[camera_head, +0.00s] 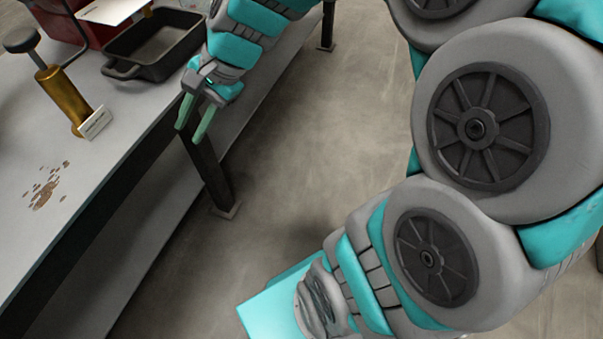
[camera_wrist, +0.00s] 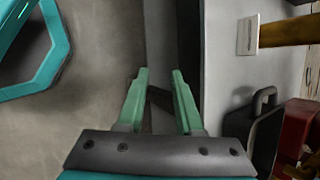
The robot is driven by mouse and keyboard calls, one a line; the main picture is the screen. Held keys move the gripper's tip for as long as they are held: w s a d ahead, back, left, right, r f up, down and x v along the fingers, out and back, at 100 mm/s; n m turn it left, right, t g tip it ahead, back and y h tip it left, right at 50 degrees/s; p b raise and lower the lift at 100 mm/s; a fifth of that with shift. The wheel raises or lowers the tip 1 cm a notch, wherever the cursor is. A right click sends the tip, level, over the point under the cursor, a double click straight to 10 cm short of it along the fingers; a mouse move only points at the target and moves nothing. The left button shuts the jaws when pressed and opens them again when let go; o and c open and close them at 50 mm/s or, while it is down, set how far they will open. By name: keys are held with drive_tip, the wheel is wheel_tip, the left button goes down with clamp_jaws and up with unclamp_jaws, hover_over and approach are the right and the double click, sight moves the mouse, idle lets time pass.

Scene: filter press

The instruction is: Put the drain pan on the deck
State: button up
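The drain pan appears to be the black rectangular pan with a looped handle (camera_head: 154,66) on the grey bench top (camera_head: 25,120), at the upper left of the head view. Its handle end also shows at the lower right of the wrist view (camera_wrist: 262,125). My gripper (camera_head: 191,130) has two green fingers, spread apart with nothing between them. It is just off the bench's edge, in front of and apart from the pan. In the wrist view, the gripper (camera_wrist: 160,75) points past the bench edge. I cannot tell which surface is the deck.
A red object (camera_head: 85,22) is behind the pan. Brown flakes (camera_head: 45,188) lie on the bench. A dark bench leg (camera_head: 207,165) stands below my gripper. The floor (camera_head: 270,190) is clear.

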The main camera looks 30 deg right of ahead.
drive_tip(key=s+d+f+n+g+h, duration=0.2)
drive_tip(key=s+d+f+n+h, duration=0.1)
drive_tip(key=s, duration=0.7)
drive_tip(key=s+d+f+n+g+h, duration=0.1)
drive_tip(key=s+d+f+n+h, duration=0.2)
drive_tip(key=s+d+n, duration=0.3)
drive_tip(key=s+n, duration=0.2)
drive_tip(key=s, duration=0.3)
drive_tip(key=shift+d+n+g+h, duration=0.3)
drive_tip(key=shift+g, duration=0.1)
drive_tip(key=shift+a, duration=0.2)
